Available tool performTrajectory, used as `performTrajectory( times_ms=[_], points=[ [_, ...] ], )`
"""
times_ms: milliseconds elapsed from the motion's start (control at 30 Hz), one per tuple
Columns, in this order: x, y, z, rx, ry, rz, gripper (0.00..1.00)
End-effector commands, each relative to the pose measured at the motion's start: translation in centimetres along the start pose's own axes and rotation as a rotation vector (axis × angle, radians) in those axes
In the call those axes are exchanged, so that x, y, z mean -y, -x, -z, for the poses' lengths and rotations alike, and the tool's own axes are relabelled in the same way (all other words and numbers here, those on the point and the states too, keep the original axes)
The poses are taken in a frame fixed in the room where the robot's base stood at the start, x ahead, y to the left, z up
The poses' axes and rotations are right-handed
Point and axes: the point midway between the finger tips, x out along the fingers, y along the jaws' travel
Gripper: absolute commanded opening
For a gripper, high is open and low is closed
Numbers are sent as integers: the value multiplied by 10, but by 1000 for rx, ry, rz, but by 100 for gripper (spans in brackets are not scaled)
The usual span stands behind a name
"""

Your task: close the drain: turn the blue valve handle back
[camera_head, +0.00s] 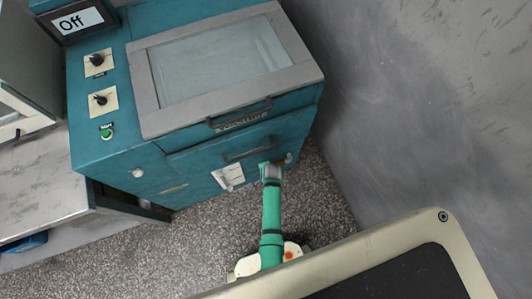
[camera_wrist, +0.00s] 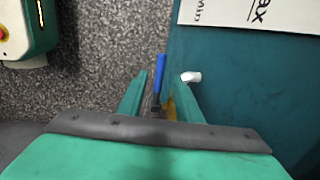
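The blue valve handle (camera_wrist: 159,75) shows in the wrist view as a narrow upright bar between my gripper's two green fingers. My gripper (camera_wrist: 160,88) is open, with a visible gap on the left of the handle; contact on the right side cannot be told. A yellowish valve part (camera_wrist: 171,106) shows beside the right finger, partly hidden. In the head view my gripper (camera_head: 271,171) is at the lower front of the teal machine (camera_head: 190,172), near its right edge. The blue handle cannot be made out there.
A short white pipe end (camera_wrist: 190,76) sticks out just right of the right finger. A white label (camera_head: 229,176) is on the machine's front. A grey wall (camera_head: 420,90) stands to the right. The speckled floor (camera_head: 200,240) before the machine is mostly clear.

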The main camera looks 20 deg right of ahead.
Motion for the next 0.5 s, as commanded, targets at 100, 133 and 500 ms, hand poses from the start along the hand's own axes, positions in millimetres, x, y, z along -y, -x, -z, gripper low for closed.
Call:
performTrajectory(
  times_ms=[100,133,500],
  points=[
    [0,-17,0,0,0,-1,32],
    [0,-20,0,1,0,-1,32],
    [0,-39,0,-1,0,1,32]
  ],
)
